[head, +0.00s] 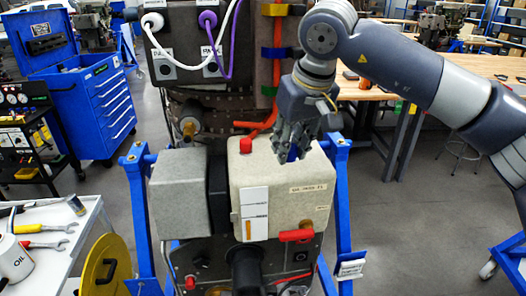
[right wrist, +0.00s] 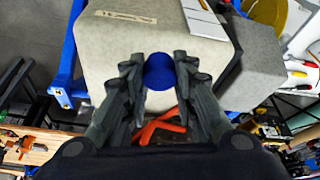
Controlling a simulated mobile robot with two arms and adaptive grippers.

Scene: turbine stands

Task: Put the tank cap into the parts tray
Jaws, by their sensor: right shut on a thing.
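The blue tank cap (right wrist: 160,72) is between the fingers of my right gripper (right wrist: 159,76) in the right wrist view. In the head view a bit of the cap (head: 292,153) shows under the right gripper (head: 291,146), whose fingers hide most of it. The right gripper is shut on the cap, over the top right of the beige tank (head: 275,188). I cannot tell whether the cap still touches the tank. My left gripper is not in view. I cannot make out a parts tray for certain.
A red fitting (head: 245,145) stands on the tank, left of the gripper. Blue stand posts (head: 340,200) flank the tank. A white cart (head: 55,245) with wrenches and an oil can is at left. A blue tool cabinet (head: 95,100) and a wooden workbench (head: 385,93) stand behind.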

